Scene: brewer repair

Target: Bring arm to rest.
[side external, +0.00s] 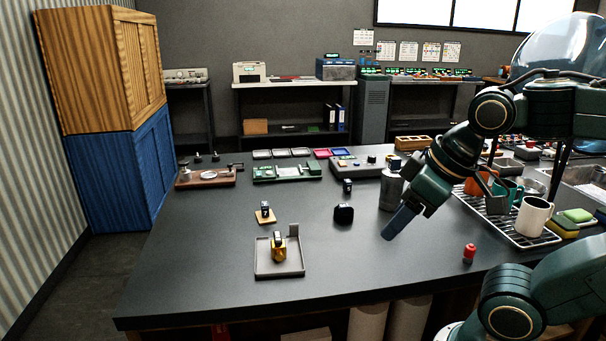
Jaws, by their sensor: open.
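My gripper (402,222) is at the right of the dark table (200,285), pointing down and to the left, above the tabletop. Its blue-grey fingers overlap in this view, so the gap between them does not show clearly. I see nothing held in it. My arm comes in from the right side of the picture. A grey cylinder (388,190) stands right behind the gripper and is partly hidden by it.
A grey tray (262,268) with a brass piece (279,248) sits at the front left. A small black block (344,214) is left of my gripper. A drying rack (518,238) with mugs and a red-capped item (469,254) are to the right.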

